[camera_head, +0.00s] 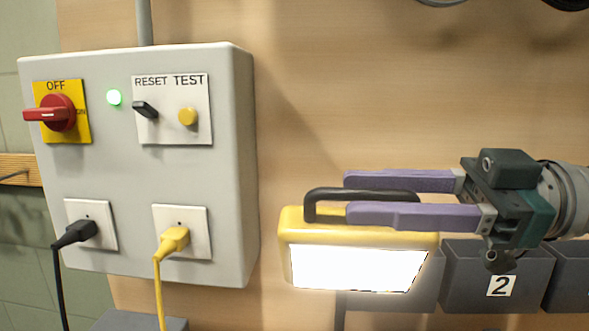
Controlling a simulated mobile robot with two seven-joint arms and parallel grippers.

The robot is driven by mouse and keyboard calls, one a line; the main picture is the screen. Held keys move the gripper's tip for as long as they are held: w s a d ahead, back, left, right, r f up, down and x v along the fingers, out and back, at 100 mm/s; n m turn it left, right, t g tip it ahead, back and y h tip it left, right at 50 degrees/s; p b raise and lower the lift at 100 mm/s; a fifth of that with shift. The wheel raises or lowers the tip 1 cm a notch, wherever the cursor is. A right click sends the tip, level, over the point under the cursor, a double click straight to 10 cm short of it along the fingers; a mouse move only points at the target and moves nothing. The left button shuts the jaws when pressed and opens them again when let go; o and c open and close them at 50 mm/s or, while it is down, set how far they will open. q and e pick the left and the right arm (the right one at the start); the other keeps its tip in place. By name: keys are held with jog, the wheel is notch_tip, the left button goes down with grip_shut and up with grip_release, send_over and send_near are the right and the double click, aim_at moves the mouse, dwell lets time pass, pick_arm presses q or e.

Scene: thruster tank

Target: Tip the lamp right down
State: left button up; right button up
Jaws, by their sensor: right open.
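A yellow work lamp (290,236) with a lit white panel and a black handle (312,205) on top is at the lower middle of the head view. Its bright panel faces forward and tilts somewhat downward. My right gripper (347,197) comes in from the right, its two purple fingers level and spread apart. The fingers lie at the height of the handle, one in front of it and one behind. The jaws are open; whether a finger touches the handle I cannot tell. My left gripper is not in view.
A grey control box (100,180) stands to the left, with a red switch (57,113), a green light and a yellow button. A black plug (78,234) and a yellow plug (174,240) sit in its sockets. Dark bins (465,275) are behind the lamp at the lower right.

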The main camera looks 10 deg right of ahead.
jog(key=shift+x, duration=1.35)
jog(key=shift+w, duration=0.1)
grip_shut()
dwell(0.3)
